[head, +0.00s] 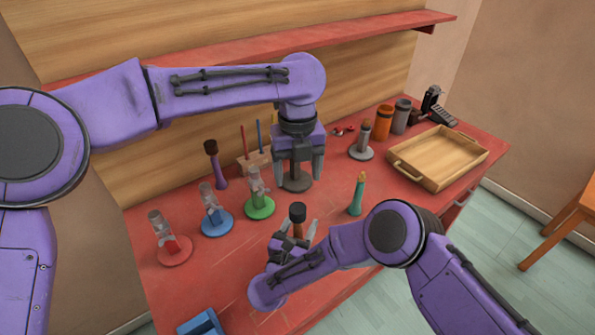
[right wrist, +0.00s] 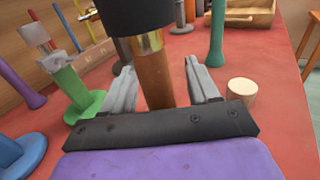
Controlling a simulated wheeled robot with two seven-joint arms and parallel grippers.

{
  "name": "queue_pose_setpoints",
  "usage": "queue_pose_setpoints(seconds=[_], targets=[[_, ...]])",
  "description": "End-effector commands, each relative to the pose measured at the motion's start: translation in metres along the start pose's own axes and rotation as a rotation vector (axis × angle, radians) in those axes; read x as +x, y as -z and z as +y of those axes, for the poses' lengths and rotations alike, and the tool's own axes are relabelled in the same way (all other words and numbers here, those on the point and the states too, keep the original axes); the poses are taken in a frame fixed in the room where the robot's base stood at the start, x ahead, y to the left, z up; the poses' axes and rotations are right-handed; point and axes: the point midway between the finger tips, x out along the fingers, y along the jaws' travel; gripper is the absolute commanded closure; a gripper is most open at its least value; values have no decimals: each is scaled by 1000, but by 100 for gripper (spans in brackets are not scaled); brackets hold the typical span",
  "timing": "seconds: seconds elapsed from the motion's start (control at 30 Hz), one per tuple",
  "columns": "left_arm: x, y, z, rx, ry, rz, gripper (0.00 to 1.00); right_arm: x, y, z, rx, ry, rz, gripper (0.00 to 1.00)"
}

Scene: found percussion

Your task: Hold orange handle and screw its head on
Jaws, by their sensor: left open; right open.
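An orange-brown handle (head: 298,230) stands upright at the front middle of the table. A dark head (head: 297,210) sits at its top. In the right wrist view the handle (right wrist: 154,78) has a brass collar under the black head (right wrist: 138,14); I cannot tell whether the head is screwed tight. My right gripper (head: 298,240) is open, its fingers (right wrist: 162,88) on either side of the handle with gaps showing. My left gripper (head: 298,174) is open and points down behind the handle, over a dark grey round stand (head: 295,185).
Red (head: 174,250), blue (head: 217,225) and green (head: 260,207) stands are at left. A purple handle (head: 220,174) stands behind them. A teal handle (head: 356,196) is right of my grippers. A wooden tray (head: 440,180) lies at right. A blue block (head: 202,322) is at the front edge.

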Motion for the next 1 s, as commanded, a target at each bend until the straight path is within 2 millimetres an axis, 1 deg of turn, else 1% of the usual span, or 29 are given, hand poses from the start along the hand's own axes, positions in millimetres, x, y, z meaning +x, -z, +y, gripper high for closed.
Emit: queue_pose_setpoints(seconds=[0.07,0.13,0.4,0.53,0.7,1.0], targets=[[4,0,0,0,0,0,27,-6,1,1,0,-3,0,40],[8,0,0,0,0,0,27,-18,3,2,-1,-5,0,40],[29,0,0,0,0,0,27,-76,4,1,-1,-5,-1,40],[43,0,0,0,0,0,27,-95,6,0,0,-2,-1,40],[45,0,0,0,0,0,27,-104,1,0,0,0,0,40],[44,0,0,0,0,0,27,-105,0,0,0,0,1,40]])
